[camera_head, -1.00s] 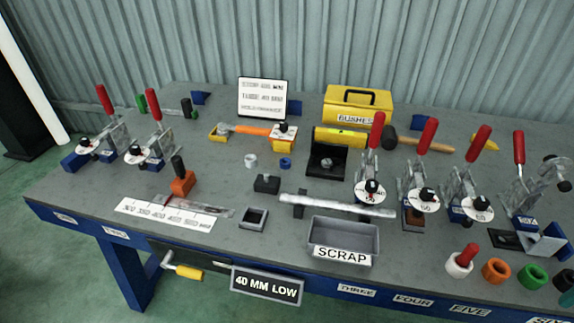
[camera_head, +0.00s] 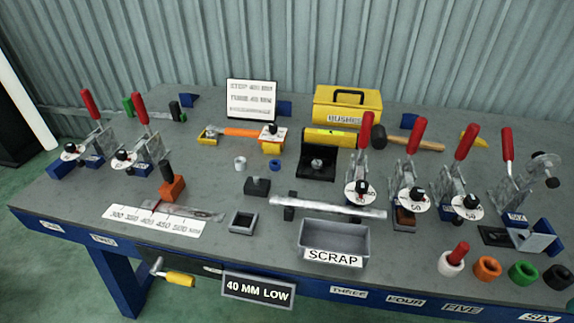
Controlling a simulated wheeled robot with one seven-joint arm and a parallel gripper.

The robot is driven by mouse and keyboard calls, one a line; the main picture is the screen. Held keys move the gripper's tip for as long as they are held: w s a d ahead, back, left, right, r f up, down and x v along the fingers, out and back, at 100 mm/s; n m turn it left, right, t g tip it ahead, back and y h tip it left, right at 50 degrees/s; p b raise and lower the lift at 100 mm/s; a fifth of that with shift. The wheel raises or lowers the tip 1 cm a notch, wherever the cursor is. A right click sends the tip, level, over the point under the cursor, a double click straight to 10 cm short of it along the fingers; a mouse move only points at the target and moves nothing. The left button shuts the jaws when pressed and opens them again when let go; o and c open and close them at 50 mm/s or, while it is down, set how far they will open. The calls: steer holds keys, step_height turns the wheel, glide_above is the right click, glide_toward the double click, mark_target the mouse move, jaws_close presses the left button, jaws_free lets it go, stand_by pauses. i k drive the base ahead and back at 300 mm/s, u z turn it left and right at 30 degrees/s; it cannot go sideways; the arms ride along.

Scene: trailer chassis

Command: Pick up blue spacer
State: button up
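The blue spacer (camera_head: 275,163) is a small blue ring lying on the grey workbench (camera_head: 215,185), near the middle. A similar small white ring (camera_head: 240,163) lies to its left, apart from it. The yellow block of an orange-handled tool stands just behind the spacer, and a black angled stand (camera_head: 317,168) is to its right. My gripper is not in view, and nothing is seen touching the spacer.
A dark block (camera_head: 257,187) and a long metal bar (camera_head: 330,206) lie in front of the spacer. The grey SCRAP bin (camera_head: 333,238) is at the front edge. Tall red-handled clamps (camera_head: 410,185) crowd the right. Several coloured rings (camera_head: 487,268) line the front right.

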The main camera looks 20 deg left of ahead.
mark_target(274, 164)
steer(key=z, duration=2.15)
steer(key=k, duration=2.25)
steer(key=u, duration=1.95)
steer(key=i, duration=0.35)
steer(key=u, duration=0.05)
